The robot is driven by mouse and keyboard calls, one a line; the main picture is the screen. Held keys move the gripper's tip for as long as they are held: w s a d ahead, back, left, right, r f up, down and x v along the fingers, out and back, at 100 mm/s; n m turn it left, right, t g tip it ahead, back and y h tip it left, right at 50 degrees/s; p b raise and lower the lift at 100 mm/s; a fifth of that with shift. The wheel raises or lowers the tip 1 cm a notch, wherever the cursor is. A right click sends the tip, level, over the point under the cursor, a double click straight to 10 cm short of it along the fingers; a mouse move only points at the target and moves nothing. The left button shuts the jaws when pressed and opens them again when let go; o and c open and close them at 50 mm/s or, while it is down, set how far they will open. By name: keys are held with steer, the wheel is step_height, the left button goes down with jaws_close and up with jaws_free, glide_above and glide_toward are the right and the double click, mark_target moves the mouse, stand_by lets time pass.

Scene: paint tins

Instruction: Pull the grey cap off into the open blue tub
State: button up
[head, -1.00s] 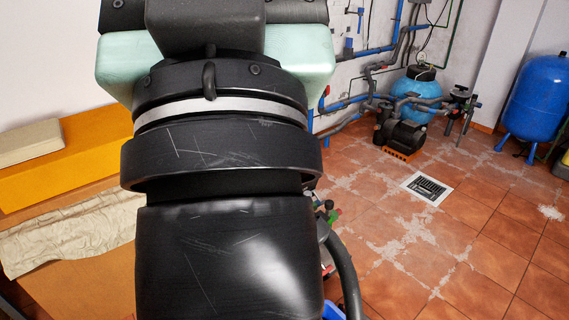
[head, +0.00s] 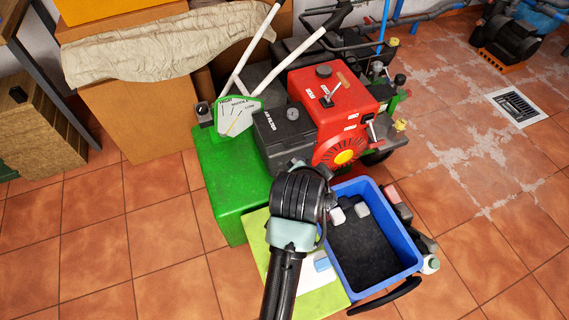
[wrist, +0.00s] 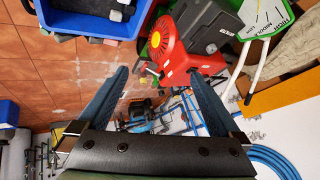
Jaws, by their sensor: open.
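A dark grey round cap (head: 323,71) sits on top of the red engine housing (head: 305,100) in the head view. I cannot pick it out for sure in the wrist view, where the red housing (wrist: 185,45) lies beyond the fingers. The open blue tub (head: 414,250) stands on the floor in front of the engine, with a dark bottom and pale blocks inside. It also shows at the upper left of the wrist view (wrist: 72,28). My gripper (wrist: 157,72) is open with nothing between its fingers, apart from the housing. In the head view my arm hides its fingers.
A green box (head: 222,180) stands left of the engine, with white handles (head: 250,45) rising behind. A pale green board (head: 255,240) lies beside the tub. Bottles and a red item (head: 392,195) crowd the tub's right side. Tiled floor is free at left.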

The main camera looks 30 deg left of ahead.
steer(key=s+d+f+m+g+h+b, duration=0.1)
steer(key=s+f+g+b, duration=0.15)
steer(key=s+f, duration=0.65)
steer(key=s+f+g+h+b, duration=0.15)
steer(key=s+f+g, duration=0.35)
steer(key=f, duration=0.8)
steer(key=shift+t+y, duration=0.25)
steer(key=shift+t, duration=0.4)
steer(key=f+b, duration=0.2)
steer(key=f, duration=0.1)
steer(key=f+b, duration=0.1)
steer(key=f, duration=0.3)
steer(key=w+f+b, duration=0.1)
steer(key=f+b, duration=0.1)
steer(key=f, duration=0.2)
steer(key=shift+d+f+b, duration=0.25)
steer(key=shift+d+b, duration=0.1)
jaws_close()
steer(key=shift+r, duration=0.1)
